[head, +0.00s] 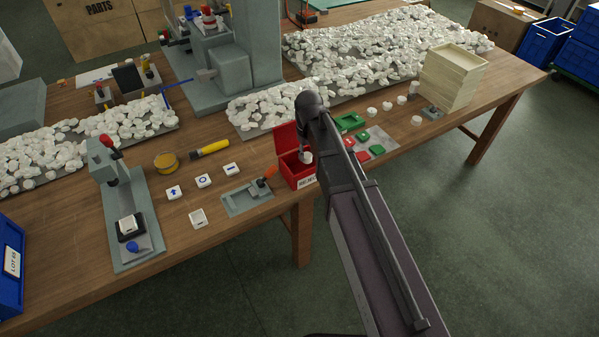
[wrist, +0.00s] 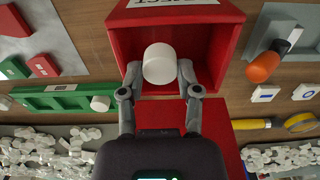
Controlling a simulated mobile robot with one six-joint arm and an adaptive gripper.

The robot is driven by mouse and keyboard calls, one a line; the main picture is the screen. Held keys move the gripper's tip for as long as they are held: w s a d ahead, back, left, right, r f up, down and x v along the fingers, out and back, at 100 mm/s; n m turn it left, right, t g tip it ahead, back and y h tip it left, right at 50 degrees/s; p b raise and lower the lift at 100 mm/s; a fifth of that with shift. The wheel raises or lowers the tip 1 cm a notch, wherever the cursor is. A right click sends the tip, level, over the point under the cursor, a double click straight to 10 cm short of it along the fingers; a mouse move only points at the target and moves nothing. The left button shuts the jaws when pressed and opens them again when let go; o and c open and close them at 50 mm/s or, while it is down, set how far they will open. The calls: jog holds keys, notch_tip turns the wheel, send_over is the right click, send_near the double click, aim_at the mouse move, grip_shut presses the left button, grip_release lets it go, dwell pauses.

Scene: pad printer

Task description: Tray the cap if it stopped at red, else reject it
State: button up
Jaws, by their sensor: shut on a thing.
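My gripper (wrist: 159,74) is shut on a plain white round cap (wrist: 159,62), holding it at the mouth of the open red reject box (wrist: 114,50). In the head view my gripper (head: 305,150) is partly hidden by my arm, and the cap (head: 307,157) shows just at the red box (head: 291,177). I cannot tell how deep the cap is. A green tray (wrist: 60,102) with a white label lies beside the box, with a white cap (wrist: 100,103) at its near end; the tray also shows in the head view (head: 350,121).
A grey plate (head: 377,134) with red and green pads lies right of the box, partly behind my arm. An orange-handled clamp (head: 247,199) stands close left. Loose caps (head: 416,120), wooden trays (head: 452,78) and piles of white parts (head: 375,45) lie farther off.

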jog(key=o, duration=1)
jog(key=shift+r, duration=0.15)
